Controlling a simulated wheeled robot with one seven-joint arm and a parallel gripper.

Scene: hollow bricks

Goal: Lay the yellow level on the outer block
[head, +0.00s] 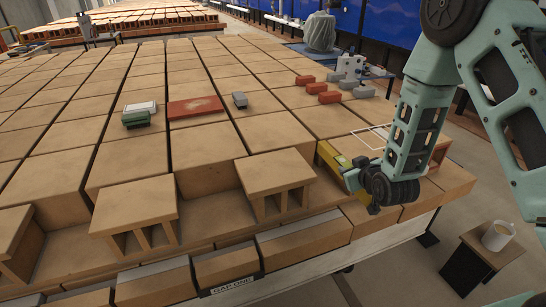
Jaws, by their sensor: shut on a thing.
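The yellow level (327,153) is a short bar near the right front edge of the brick bed. My gripper (350,177) is shut on it; the fingertips are partly hidden by my wrist. I cannot tell whether the level touches the bricks beneath. Raised hollow blocks stand along the front edge: one at the left (15,238), one left of centre (138,207) and one at centre (275,184). Another block (440,146) shows at the right end behind my forearm, mostly hidden. I cannot tell which one is the outer block.
A white outline (372,137) marks the bricks beside my wrist. A green-and-white brush-like item (137,115), a red slab (195,107) and a small grey piece (240,99) lie on the bed. Several red and grey pieces sit farther back.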

